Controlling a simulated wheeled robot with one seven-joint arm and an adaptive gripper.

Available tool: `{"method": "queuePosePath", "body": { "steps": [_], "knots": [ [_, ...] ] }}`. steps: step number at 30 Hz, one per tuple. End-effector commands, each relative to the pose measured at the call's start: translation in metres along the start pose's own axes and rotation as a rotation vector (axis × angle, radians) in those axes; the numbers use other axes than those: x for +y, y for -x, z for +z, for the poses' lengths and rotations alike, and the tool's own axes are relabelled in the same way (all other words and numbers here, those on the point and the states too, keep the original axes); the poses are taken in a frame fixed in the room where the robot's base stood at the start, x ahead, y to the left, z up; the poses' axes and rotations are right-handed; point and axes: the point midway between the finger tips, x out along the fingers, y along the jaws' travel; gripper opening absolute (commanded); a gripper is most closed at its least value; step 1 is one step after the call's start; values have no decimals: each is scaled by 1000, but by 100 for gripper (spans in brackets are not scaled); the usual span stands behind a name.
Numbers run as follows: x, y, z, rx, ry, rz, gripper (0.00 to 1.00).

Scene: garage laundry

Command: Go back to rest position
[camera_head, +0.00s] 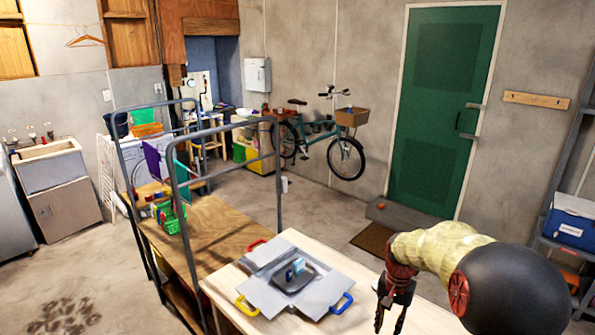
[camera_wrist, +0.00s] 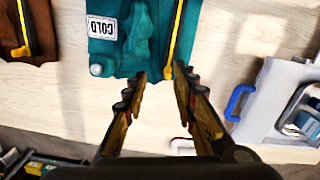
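My gripper (camera_head: 395,302) hangs at the lower right of the head view, in front of the light wooden table's right part. In the wrist view my gripper (camera_wrist: 160,75) points at the tabletop, its two fingers apart with nothing between them. A teal item (camera_wrist: 135,35) with a white "COLD" label and a yellow strip lies just beyond the fingertips. Whether the fingers touch it I cannot tell; they look apart from it.
The light wooden table (camera_head: 395,318) carries a grey board (camera_head: 325,296) with coloured handles and a dark tray on it. A brown item (camera_wrist: 40,25) lies left of the teal one. A metal-railed cart (camera_head: 222,222) stands behind the table.

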Motion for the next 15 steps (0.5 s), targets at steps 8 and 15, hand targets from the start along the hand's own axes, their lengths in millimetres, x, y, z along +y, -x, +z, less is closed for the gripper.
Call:
{"method": "queuePosePath", "body": {
  "steps": [8,15],
  "knots": [
    [24,33,68,16,200,-5,27],
    [44,74,134,90,353,-25,27]
  ]
}}
